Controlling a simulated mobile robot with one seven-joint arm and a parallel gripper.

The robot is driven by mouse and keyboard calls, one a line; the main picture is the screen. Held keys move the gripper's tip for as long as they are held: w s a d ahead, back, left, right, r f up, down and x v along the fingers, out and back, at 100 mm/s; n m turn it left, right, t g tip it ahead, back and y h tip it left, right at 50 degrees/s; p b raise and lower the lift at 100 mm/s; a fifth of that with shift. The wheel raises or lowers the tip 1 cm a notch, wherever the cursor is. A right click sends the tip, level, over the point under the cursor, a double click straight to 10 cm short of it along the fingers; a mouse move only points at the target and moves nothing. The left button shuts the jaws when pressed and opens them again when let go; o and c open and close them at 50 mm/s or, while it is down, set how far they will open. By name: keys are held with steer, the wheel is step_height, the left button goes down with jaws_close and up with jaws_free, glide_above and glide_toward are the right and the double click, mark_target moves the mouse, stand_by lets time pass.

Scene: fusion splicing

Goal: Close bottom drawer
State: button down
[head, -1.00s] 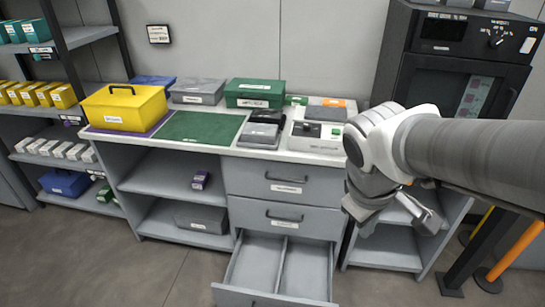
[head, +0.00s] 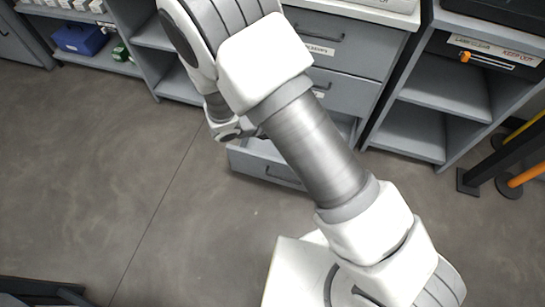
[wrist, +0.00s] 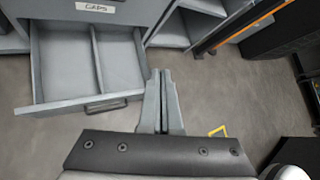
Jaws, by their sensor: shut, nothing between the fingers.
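The bottom drawer (head: 262,168) stands open in the head view, its grey front and handle showing and its inside mostly hidden behind my arm. In the wrist view the open drawer (wrist: 66,104) is at the upper left, with a divider inside; it looks empty. Its bar handle (wrist: 106,104) is on the front face. My gripper (wrist: 160,74) is shut and empty, its fingers just right of the drawer's front right corner. I cannot tell whether they touch it. In the head view the gripper fingers are hidden.
The drawer above, labelled CAPS (wrist: 95,8), is shut. An open shelf unit (head: 420,115) stands to the right, with a black and orange post (head: 515,160) beyond it. A blue case (head: 80,40) sits on a low left shelf. The floor in front is clear.

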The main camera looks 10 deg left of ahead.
steer(key=s+a+f+n+t+y+b, duration=0.1)
steer(key=s+a+f+n+y+b, duration=0.15)
steer(key=f+n, duration=0.6)
steer(key=s+a+f+n+t+y+b, duration=0.15)
steer(key=s+f+n, duration=0.3)
steer(key=f, duration=0.75)
steer(key=s+a+f+n+t+y+b, duration=0.25)
steer(key=f+n, duration=0.45)
steer(key=f, duration=0.4)
steer(key=shift+g, duration=0.4)
steer(key=shift+w+a+r+b+x, duration=0.25)
steer(key=shift+b+x, duration=0.4)
steer(key=shift+x, duration=1.5)
steer(key=shift+w+a+r+b+x, duration=0.1)
steer(key=shift+r+b+x, duration=0.45)
steer(key=shift+x, duration=1.6)
steer(key=shift+w+a+r+b+x, duration=0.15)
steer(key=shift+b+x, duration=0.65)
steer(key=shift+x, duration=1.3)
steer(key=shift+w+d, duration=0.1)
steer(key=shift+d, duration=0.1)
